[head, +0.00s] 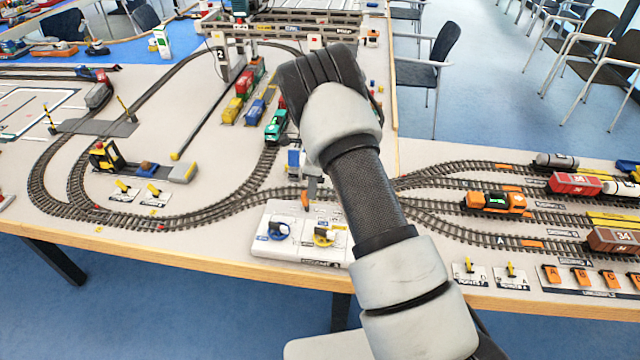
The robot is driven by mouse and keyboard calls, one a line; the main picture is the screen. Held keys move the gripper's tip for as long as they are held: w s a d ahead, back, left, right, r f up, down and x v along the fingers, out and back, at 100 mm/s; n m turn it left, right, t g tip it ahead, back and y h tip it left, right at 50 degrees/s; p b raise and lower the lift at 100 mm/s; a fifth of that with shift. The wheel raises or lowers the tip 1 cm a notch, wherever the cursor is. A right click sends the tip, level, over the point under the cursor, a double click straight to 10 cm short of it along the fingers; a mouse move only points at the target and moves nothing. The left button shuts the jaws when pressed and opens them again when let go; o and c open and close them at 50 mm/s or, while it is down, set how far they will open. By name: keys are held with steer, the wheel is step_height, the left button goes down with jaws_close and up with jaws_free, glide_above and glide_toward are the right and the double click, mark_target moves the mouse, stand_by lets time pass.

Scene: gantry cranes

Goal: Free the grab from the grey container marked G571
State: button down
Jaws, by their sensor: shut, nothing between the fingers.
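My gripper (318,82) shows from behind as a black body at the end of my arm, over the far middle of the table. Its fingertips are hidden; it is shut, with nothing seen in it. Red, green, yellow and blue blocks like containers (256,110) stand in rows just left of my gripper. I cannot make out a grey container marked G571 or a grab; they may be behind my gripper or too small to tell.
A white control box (283,251) with blue and yellow knobs sits near the front edge. An orange locomotive (497,203) and wagons stand on the right tracks.

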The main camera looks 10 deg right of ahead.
steer(key=shift+a+h, duration=0.2)
steer(key=shift+h, duration=0.1)
steer(key=shift+r, duration=0.8)
steer(key=shift+r+p, duration=0.1)
steer(key=shift+p, duration=0.2)
